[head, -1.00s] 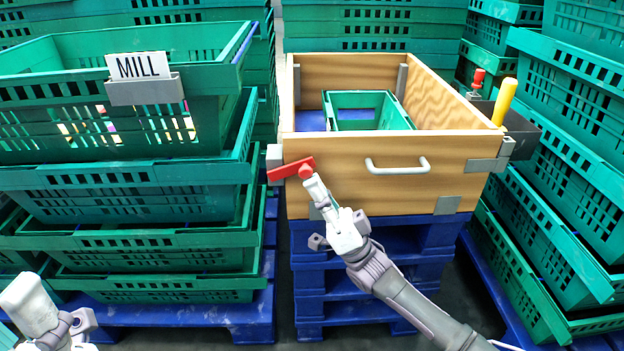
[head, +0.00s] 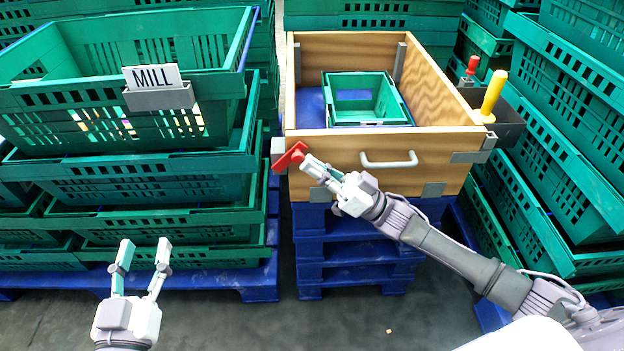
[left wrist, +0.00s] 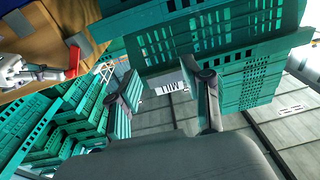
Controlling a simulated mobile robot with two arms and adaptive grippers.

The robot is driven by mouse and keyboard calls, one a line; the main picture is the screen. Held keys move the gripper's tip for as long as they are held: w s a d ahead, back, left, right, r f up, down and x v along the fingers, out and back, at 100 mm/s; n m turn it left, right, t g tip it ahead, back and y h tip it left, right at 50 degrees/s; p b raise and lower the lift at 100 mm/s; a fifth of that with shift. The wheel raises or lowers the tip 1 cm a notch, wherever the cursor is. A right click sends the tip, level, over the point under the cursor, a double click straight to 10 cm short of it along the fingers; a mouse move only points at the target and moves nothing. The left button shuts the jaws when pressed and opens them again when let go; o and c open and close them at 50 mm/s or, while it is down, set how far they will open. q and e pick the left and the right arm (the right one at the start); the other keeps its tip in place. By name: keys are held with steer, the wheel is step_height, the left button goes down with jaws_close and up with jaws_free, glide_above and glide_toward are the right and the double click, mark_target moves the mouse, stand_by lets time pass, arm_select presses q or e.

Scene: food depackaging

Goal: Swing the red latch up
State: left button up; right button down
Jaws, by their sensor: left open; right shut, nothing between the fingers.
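The red latch (head: 286,160) is on the upper left front corner of the wooden crate (head: 430,147). It slants up to the right, beside a grey metal plate. My right gripper (head: 306,164) is shut and empty, its tips at the latch's right side; whether they touch it I cannot tell. In the left wrist view the latch (left wrist: 73,60) shows at upper left, beside my right gripper (left wrist: 45,73). My left gripper (head: 145,245) is open and empty, low in front of the green crate stack, away from the latch.
Green crates (head: 150,165) with a MILL card (head: 153,78) stand at left on a blue pallet. A small green crate (head: 365,97) sits inside the wooden crate. A side holder (head: 507,128) has a yellow handle (head: 494,92).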

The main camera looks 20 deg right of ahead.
mark_target(298, 150)
steer(key=shift+a+r+p, duration=0.15)
steer(key=shift+r+p, duration=0.35)
steer(key=shift+r, duration=0.05)
steer(key=a+r+p, duration=0.1)
steer(key=p, duration=0.1)
steer(key=w+a+r+p, duration=0.1)
steer(key=r+p, duration=0.1)
steer(key=p, duration=0.1)
steer(key=shift+a+r, duration=0.1)
steer(key=shift+a, duration=0.15)
steer(key=shift+a+r+n+h+p, duration=0.1)
steer(key=shift+a+n+h+p, duration=0.2)
steer(key=shift+p, duration=0.4)
steer(key=shift+g+p, duration=0.35)
steer(key=shift+g, duration=0.15)
arm_select(q)
steer(key=s+a+f+g+y, duration=0.2)
steer(key=s+a+f+g, duration=0.1)
steer(key=s+f+g, duration=0.4)
steer(key=s+a+f+g+y, duration=0.2)
steer(key=s+a+f+g, duration=0.1)
steer(key=s+f+g, duration=0.5)
step_height(298, 150, down, 2)
steer(key=shift+a+f+n, duration=0.2)
steer(key=shift+a+n, duration=0.05)
steer(key=shift+n, duration=0.15)
arm_select(e)
steer(key=shift+h, duration=0.3)
